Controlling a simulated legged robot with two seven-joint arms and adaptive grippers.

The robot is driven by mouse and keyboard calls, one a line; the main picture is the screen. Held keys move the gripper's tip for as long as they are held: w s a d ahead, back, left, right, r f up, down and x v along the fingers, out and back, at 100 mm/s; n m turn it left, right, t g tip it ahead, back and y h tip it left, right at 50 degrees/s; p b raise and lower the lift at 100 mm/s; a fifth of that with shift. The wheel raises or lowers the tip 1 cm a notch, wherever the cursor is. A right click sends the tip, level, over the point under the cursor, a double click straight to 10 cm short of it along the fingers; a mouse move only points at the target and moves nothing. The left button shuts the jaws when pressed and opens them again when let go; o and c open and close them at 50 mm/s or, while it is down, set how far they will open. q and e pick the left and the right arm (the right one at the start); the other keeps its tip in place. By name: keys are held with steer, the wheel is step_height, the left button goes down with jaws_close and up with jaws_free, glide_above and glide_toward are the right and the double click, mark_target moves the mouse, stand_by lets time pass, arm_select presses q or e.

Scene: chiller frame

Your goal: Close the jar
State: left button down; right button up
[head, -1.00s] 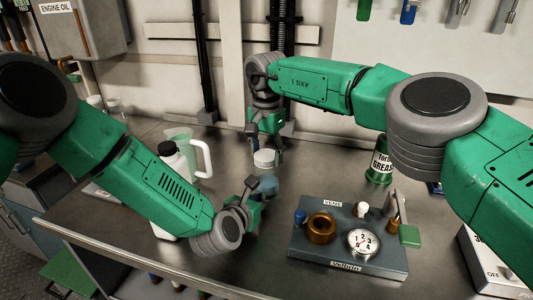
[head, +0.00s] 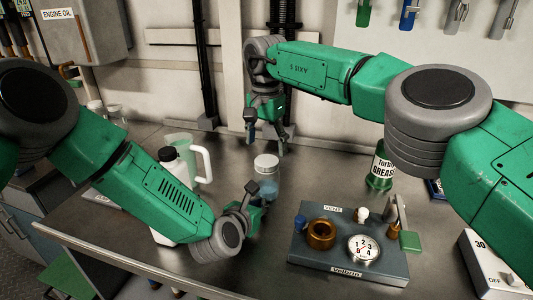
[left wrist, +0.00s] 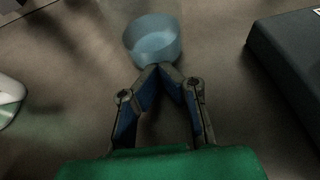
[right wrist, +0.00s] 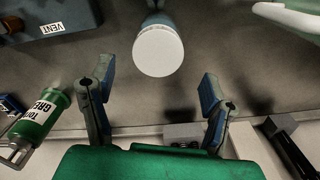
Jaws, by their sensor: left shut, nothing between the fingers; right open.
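The jar (head: 267,184) is a blue translucent cup standing upright on the bench. Its white lid (head: 266,161) sits on top in the head view; whether it is fully seated I cannot tell. The right wrist view shows the round lid (right wrist: 158,51) from above, covering most of the jar. In the left wrist view the jar (left wrist: 152,42) is just past my fingertips, its top blurred. My left gripper (head: 249,187) is shut and empty beside the jar; contact is unclear. My right gripper (head: 267,128) is open and empty, above and behind the lid.
A dark block (head: 310,259) with gauge and brass ring stands right of the jar. A green grease can (head: 380,170) is behind it. The bench behind the jar is clear.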

mark_target(266, 160)
steer(key=shift+c, duration=0.3)
steer(key=shift+w+r+n, duration=0.15)
steer(key=shift+r+n, duration=1.6)
steer(key=shift+n, duration=0.15)
steer(key=shift+f, duration=0.1)
steer(key=shift+f, duration=3.95)
